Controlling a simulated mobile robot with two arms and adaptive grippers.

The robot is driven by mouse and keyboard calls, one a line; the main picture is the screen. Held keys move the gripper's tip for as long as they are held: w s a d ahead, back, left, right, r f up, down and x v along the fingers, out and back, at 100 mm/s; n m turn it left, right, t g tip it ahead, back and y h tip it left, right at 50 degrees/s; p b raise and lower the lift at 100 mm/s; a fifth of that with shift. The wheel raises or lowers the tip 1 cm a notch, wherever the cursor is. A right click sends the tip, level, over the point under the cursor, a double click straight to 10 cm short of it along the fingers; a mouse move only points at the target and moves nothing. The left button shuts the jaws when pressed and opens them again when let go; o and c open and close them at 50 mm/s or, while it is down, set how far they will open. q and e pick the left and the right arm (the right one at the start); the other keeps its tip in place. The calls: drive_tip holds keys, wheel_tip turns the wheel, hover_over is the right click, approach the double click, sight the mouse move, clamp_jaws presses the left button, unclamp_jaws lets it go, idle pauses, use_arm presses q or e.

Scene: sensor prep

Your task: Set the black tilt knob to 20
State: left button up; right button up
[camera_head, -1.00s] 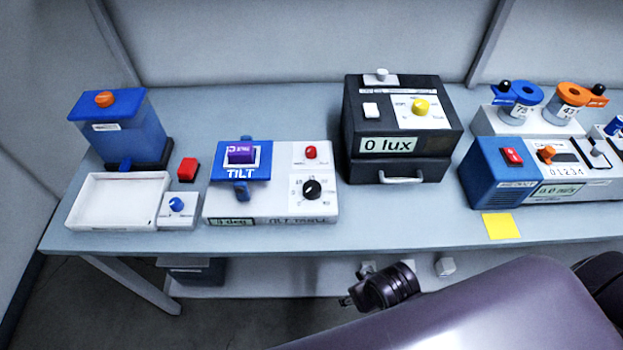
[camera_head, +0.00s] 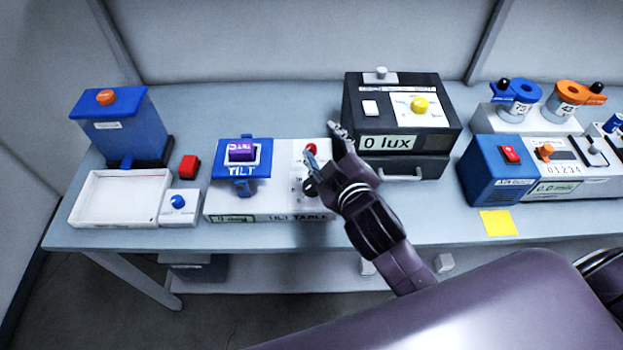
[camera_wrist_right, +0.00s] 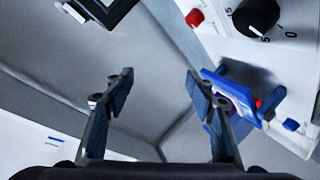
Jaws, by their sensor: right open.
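The black tilt knob (camera_wrist_right: 256,17) shows at the top right of the right wrist view, beside the red button (camera_wrist_right: 194,18) and some printed scale numbers. In the head view the knob is mostly hidden behind my right gripper. The white tilt table box (camera_head: 270,205) carries a blue tilt plate (camera_head: 228,172) and a small display (camera_head: 232,219) on its front that seems to read 0 deg. My right gripper (camera_head: 323,146) is over the right part of this box, its fingers (camera_wrist_right: 160,88) spread and empty, apart from the knob. My left gripper is not in view.
A black lux box (camera_head: 402,130) stands close to the right of my right gripper. A blue dispenser (camera_head: 120,130), a white tray (camera_head: 95,221) and a red block (camera_head: 188,168) are at the left. A yellow note (camera_head: 498,223) lies at the front right edge.

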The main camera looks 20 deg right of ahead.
drive_tip(key=w+a+r+n+t+y, duration=0.25)
drive_tip(key=a+r+n+y, duration=0.35)
drive_tip(key=a+r+n, duration=0.3)
drive_tip(key=w+a+r+n+t+y, duration=0.1)
drive_tip(key=a+r+n+t+y, duration=0.2)
drive_tip(key=a+r+n+y, duration=0.6)
drive_tip(key=s+a+n+g+y, duration=0.3)
drive_tip(key=s+a+n+g, duration=0.25)
drive_tip(key=n+g, duration=0.35)
drive_tip(key=s+a+n+g+y, duration=0.2)
drive_tip(key=s+a+n+g, duration=0.2)
drive_tip(key=a+n+g, duration=0.5)
drive_tip(key=n+g+h, duration=0.3)
drive_tip(key=n+h, duration=1)
drive_tip(key=h, duration=0.7)
hover_over(311, 184)
drive_tip(key=f, duration=2.1)
drive_tip(key=shift+w+a+f, duration=0.15)
drive_tip(key=shift+w+f, duration=0.05)
drive_tip(key=shift+f, duration=0.1)
drive_tip(key=shift+d+f, duration=0.1)
drive_tip(key=shift+d, duration=0.15)
drive_tip(key=f+p, duration=0.2)
drive_tip(key=f, duration=0.4)
drive_tip(key=shift+s+p, duration=0.2)
drive_tip(key=shift+p, duration=0.2)
drive_tip(key=shift+f, duration=0.75)
